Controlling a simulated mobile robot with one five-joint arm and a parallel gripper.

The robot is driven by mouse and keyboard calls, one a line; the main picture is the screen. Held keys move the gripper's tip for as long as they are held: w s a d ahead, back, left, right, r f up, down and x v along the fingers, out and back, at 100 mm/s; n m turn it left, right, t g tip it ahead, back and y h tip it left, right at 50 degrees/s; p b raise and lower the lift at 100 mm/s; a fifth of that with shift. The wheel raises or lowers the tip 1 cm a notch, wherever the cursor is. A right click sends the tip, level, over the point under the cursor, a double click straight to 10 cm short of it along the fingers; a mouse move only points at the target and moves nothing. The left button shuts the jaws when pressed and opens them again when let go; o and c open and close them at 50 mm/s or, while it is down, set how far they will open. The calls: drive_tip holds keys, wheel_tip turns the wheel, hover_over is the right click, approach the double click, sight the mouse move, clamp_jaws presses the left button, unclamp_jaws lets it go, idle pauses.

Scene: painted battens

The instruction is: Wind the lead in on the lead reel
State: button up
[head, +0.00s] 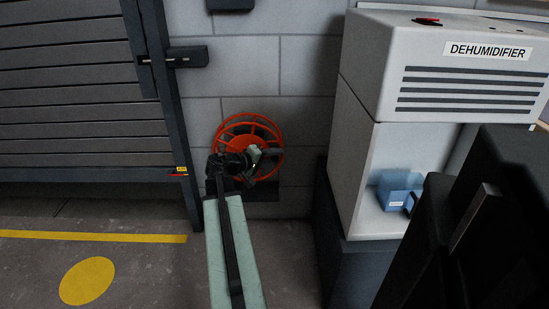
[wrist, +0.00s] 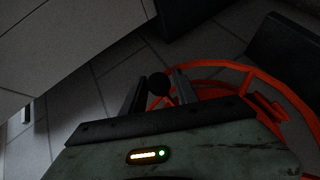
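The lead reel (head: 247,119) is an orange spoked drum on the grey block wall in the head view. My arm covers its lower middle. Its orange rim (wrist: 240,67) curves across the right of the wrist view. My gripper (head: 270,153) is in front of the reel's right half. In the wrist view, my gripper's two dark fingers (wrist: 159,88) stand apart, with a round dark knob (wrist: 158,83) between their tips. A narrow gap seems to show beside the knob, and I cannot tell whether either finger touches it. The lead cannot be made out.
A white dehumidifier (head: 455,75) stands at the right, with a blue container (head: 400,188) in its recess. A grey slatted shutter (head: 70,90) with a dark post and latch (head: 188,57) is at the left. The floor at lower left is clear, with yellow markings (head: 88,281).

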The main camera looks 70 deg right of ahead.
clamp_jaws()
idle(1.2)
